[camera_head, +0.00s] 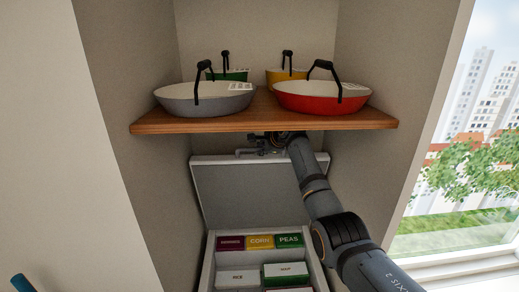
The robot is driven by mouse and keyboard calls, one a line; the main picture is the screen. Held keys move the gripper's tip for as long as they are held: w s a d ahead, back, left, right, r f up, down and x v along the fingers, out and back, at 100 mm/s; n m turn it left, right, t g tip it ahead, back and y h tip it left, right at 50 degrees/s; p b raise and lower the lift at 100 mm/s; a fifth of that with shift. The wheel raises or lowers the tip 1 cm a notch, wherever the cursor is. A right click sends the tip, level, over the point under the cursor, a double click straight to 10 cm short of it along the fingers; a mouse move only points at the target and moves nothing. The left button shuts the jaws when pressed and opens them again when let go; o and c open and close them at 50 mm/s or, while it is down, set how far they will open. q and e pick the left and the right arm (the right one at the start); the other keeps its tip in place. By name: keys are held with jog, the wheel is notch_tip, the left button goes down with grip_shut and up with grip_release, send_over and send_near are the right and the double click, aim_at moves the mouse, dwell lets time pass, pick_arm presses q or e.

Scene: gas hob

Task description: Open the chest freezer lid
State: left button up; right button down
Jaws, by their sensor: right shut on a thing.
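The chest freezer (208,262) stands in the alcove below the shelf. Its grey lid (245,193) is raised and leans back steeply, so the inside is open to view. My right gripper (262,148) is at the lid's top edge, just under the shelf, shut on the lid handle (241,152); the fingers are small and partly hidden. My right arm reaches up from the lower right and covers the lid's right part. My left gripper is not in view.
A wooden shelf (180,127) sits close above the lid and gripper. It bears a grey pan (180,98), a red pan (315,101), and green and yellow ones behind. Several food boxes, including peas (289,240), lie in the freezer. Walls flank the alcove; a window is right.

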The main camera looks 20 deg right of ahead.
jog(key=shift+f, duration=0.2)
jog(key=c, duration=1.7)
grip_release()
jog(key=shift+c, duration=0.2)
jog(key=shift+o, duration=0.6)
jog(key=shift+r, duration=0.1)
jog(key=shift+s+d+r, duration=0.1)
jog(key=shift+s+r, duration=0.05)
jog(key=shift+s, duration=0.1)
jog(key=s+d, duration=0.2)
jog(key=s, duration=1)
jog(key=shift+d+r, duration=0.15)
jog(key=shift+d, duration=0.25)
